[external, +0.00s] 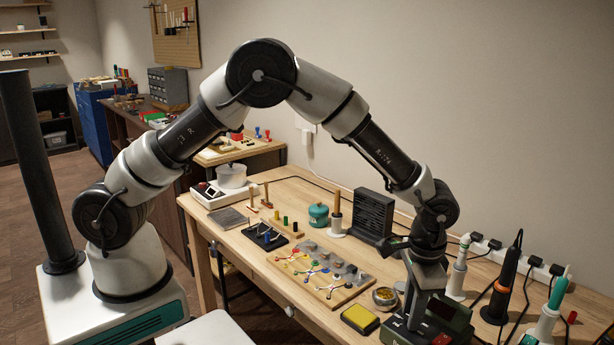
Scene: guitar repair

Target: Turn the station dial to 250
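The station (455,318) is a dark green box with a dark front, at the lower right of the external view on the bench. A small reddish spot shows low on its front, cut close to the frame's bottom edge. I cannot tell whether this is the dial, and no scale numbers can be read. My gripper (415,312) points down at the station's left front part, at or just above it. The gripper's body covers part of the station. Its two fingertips do not show apart, so I cannot tell if it is open or touching the dial.
A yellow sponge in a dark tray (360,319) and a small round tin (385,298) stand left of the gripper. A wooden board with coloured wires (318,274) lies farther left. Soldering irons in holders (502,290) and cables crowd the right side.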

